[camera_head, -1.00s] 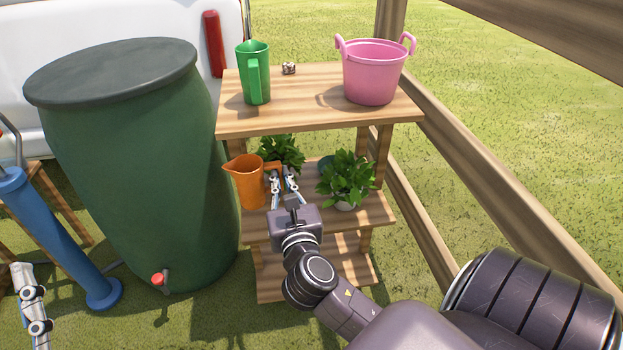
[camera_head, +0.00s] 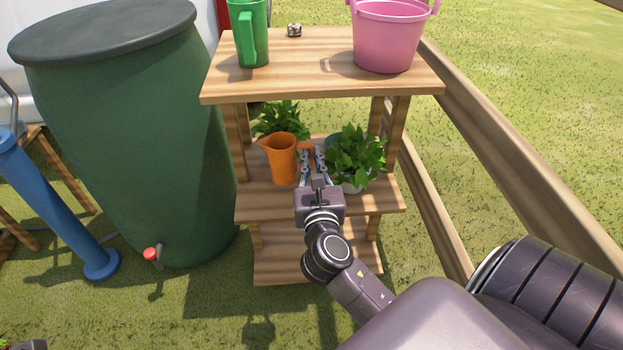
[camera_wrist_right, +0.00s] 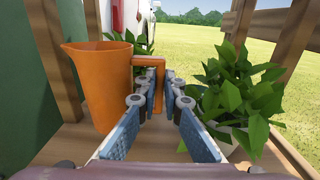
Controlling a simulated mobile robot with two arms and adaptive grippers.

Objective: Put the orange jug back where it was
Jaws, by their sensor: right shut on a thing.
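The orange jug (camera_head: 281,160) is upright at the middle shelf (camera_head: 262,196) of the wooden rack, on the left part of it. My right gripper (camera_head: 311,152) is shut on the jug's handle, with the jug to the left of its fingers. In the right wrist view the jug (camera_wrist_right: 103,85) stands left of the fingers, and its handle lies between the fingertips (camera_wrist_right: 158,88). I cannot tell for sure whether its base touches the shelf. My left gripper is not clearly in view; only a small part of my left arm shows at the bottom left corner.
A leafy potted plant (camera_head: 355,157) stands close to the right of my right gripper. Another plant (camera_head: 280,118) is behind the jug. The top shelf (camera_head: 310,75) overhangs, with a green jug (camera_head: 250,35) and pink bucket (camera_head: 388,38). A green barrel (camera_head: 130,140) stands left.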

